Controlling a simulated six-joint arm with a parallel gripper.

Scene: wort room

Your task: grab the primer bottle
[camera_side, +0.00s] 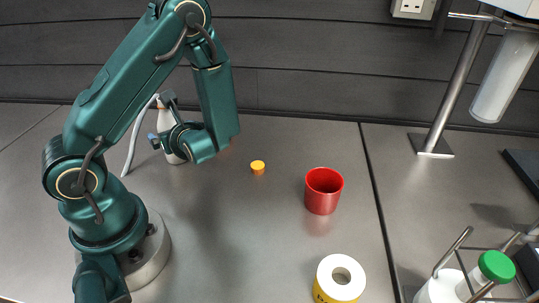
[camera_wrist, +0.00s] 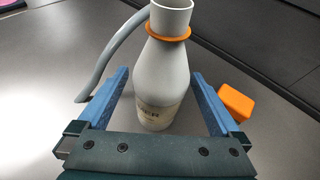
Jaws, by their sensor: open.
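The primer bottle (camera_wrist: 165,85) is pale grey-white, with an open neck, an orange ring at the collar and a label ending in "ER". It stands upright on the bench. It also shows in the side view (camera_side: 167,119), partly hidden behind my arm. My gripper (camera_wrist: 160,74) is open, with one blue finger on each side of the bottle's body. Gaps show between the bottle and both fingers in the wrist view. In the side view my gripper is mostly hidden by the wrist.
A pale hose (camera_side: 136,133) curves close to the bottle's left. A yellow-and-white roll (camera_side: 340,279) is in front. A wire rack with a green-capped bottle (camera_side: 496,266) is at far right.

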